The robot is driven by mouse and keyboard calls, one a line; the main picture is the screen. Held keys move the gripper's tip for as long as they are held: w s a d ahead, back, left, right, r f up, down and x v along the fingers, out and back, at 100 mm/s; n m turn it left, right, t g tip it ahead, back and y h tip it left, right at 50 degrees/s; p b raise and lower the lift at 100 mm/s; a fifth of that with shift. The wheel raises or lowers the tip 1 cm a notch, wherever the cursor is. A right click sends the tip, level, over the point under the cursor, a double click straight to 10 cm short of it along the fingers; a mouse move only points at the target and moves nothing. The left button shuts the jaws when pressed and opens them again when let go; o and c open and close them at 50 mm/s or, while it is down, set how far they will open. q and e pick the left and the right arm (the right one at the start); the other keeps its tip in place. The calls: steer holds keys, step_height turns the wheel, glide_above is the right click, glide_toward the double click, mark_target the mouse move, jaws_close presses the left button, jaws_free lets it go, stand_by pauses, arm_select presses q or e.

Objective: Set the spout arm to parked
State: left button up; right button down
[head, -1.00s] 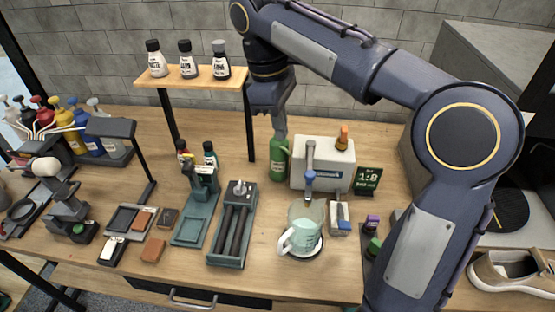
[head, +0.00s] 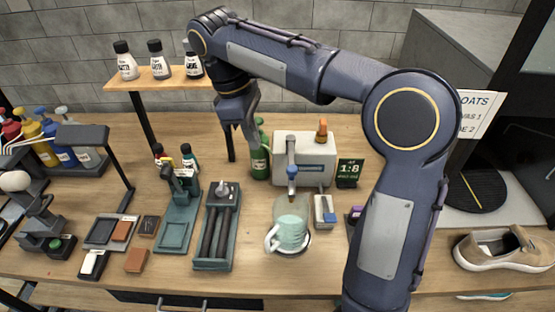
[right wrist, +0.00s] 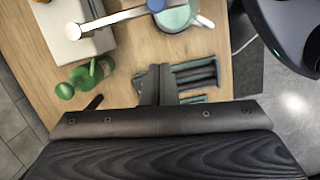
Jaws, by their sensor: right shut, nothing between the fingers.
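The spout arm (head: 291,155) is a grey bar on the white dispenser box (head: 318,150). It points forward to a blue nozzle over the clear measuring jug (head: 291,232), which holds pale green liquid. In the right wrist view the spout arm (right wrist: 110,19) runs from its round pivot on the box to the jug (right wrist: 176,17). My right gripper (head: 254,144) is shut and empty, left of the dispenser and near the green bottle (head: 260,165). Its fingers (right wrist: 156,84) also show in the right wrist view, apart from the spout arm. My left gripper is out of view.
The green bottle (right wrist: 88,75) stands beside the box. A black 1:8 sign (head: 348,172) stands right of it. A teal tray with dark rollers (head: 216,228) lies left of the jug. A shelf (head: 155,77) with several bottles stands at the back left. A tan sneaker (head: 503,248) is far right.

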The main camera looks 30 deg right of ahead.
mark_target(292, 167)
steer(key=s+d+f, duration=0.3)
steer(key=d+f, duration=0.1)
steer(key=f, duration=0.1)
steer(key=shift+s+f, duration=0.15)
steer(key=shift+f, duration=0.05)
steer(key=shift+s, duration=0.1)
steer(key=shift+s+d+r+n+p, duration=0.1)
steer(key=shift+s+d+n+p, duration=0.25)
steer(key=shift+s+d+n, duration=0.45)
steer(key=w+d+n+t+p, duration=0.1)
steer(key=d+n+t+p, duration=0.2)
steer(key=d+n+p, duration=0.4)
steer(key=d+n, duration=0.5)
steer(key=d, duration=0.4)
steer(key=shift+d, duration=0.5)
